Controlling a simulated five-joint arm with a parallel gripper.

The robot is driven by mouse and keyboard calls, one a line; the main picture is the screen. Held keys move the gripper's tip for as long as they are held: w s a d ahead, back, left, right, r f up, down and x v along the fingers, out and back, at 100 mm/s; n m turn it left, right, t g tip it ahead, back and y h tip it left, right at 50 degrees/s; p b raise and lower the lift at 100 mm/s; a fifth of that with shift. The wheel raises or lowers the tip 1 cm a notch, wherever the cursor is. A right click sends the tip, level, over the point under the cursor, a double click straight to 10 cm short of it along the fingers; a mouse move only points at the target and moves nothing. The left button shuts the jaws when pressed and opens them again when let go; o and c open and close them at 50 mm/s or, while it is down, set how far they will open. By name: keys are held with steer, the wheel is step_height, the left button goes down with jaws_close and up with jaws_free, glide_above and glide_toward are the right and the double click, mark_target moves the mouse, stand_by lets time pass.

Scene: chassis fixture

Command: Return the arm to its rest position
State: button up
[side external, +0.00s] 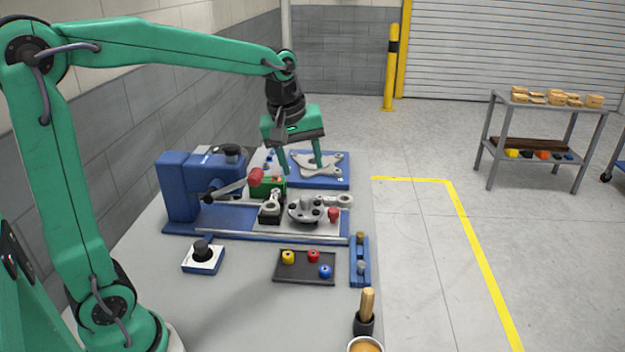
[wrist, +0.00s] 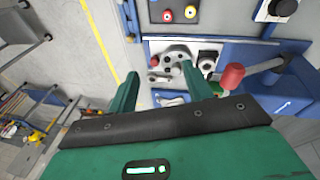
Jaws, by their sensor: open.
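My green arm reaches across the table from the left in the side external view. My gripper (side external: 301,168) hangs at its end, fingers pointing down, above the back part of the blue chassis fixture. The fingers are spread apart with nothing between them. In the wrist view my gripper (wrist: 160,82) also shows two separated green fingers, with the fixture's grey flanged part (wrist: 178,52) seen beyond them. In the side external view this flanged part (side external: 306,208) sits on the fixture plate, in front of my gripper. Whether the fingertips touch anything below is unclear.
A blue fixture with a red-knobbed lever (side external: 255,176) stands close to my gripper's left. A blue plate with grey brackets (side external: 330,163) lies behind. A dark tray (side external: 290,280) with coloured pieces and a black-knobbed box (side external: 203,258) are in front. Space above the table is open.

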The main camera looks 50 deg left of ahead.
steer(key=s+d+f+m+t, duration=0.1)
steer(key=s+d+m+t, duration=0.1)
steer(key=s+m, duration=0.9)
steer(key=s+d, duration=0.1)
steer(key=s, duration=0.6)
steer(key=shift+s+f+t, duration=0.15)
steer(key=shift+f+t, duration=0.05)
steer(key=shift+t, duration=0.1)
steer(key=shift+d, duration=0.1)
stand_by(0.7)
